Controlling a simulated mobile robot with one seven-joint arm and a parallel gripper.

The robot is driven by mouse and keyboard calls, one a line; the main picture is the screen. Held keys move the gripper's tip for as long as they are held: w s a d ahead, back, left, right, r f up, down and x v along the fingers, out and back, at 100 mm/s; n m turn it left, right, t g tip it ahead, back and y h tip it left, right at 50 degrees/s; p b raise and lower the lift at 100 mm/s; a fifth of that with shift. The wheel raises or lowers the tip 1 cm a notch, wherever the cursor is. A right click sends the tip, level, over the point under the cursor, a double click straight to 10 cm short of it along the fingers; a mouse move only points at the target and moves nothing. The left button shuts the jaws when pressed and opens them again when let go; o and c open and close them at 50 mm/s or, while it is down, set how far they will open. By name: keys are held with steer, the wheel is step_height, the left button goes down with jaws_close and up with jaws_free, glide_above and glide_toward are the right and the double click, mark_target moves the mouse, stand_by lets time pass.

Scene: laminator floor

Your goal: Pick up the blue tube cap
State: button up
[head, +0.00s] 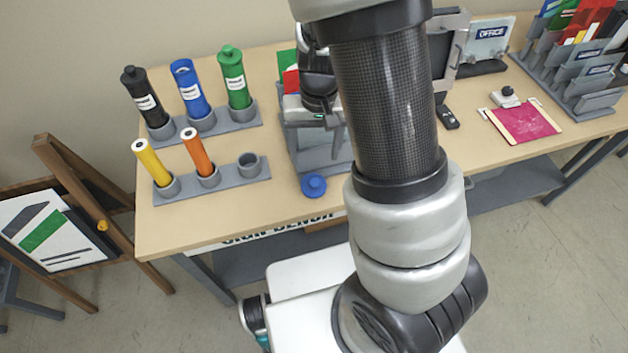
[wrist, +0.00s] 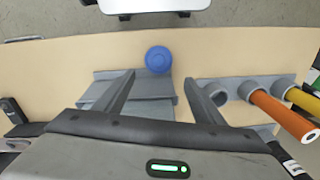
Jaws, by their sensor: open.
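The blue tube cap (head: 314,185) lies on the wooden table near its front edge, to the right of the front tube rack. In the wrist view the blue cap (wrist: 158,59) shows beyond the fingertips, roughly midway between them. My gripper (wrist: 157,82) is open and empty, with its two fingers spread apart. In the head view my arm hides most of the gripper, which is over the grey sorter behind the cap. The blue tube (head: 189,88) stands in the back rack with an open top.
Black (head: 143,97) and green (head: 234,78) capped tubes stand in the back rack. Yellow (head: 153,162) and orange (head: 198,152) tubes lean in the front rack (head: 228,186), beside an empty holder. A grey sorter (head: 318,150) stands close behind the cap. A pink pad (head: 522,122) lies right.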

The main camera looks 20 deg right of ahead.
steer(key=b, duration=0.1)
glide_above(314, 180)
step_height(314, 180, down, 7)
steer(key=shift+w+r, duration=0.1)
steer(key=shift+r, duration=0.05)
steer(key=f, duration=0.4)
steer(key=shift+s+d+f+b, duration=0.1)
steer(key=shift+s+b, duration=0.15)
steer(key=shift+b, duration=0.1)
steer(key=shift+w+f, duration=0.1)
steer(key=shift+f, duration=0.45)
steer(key=c, duration=0.8)
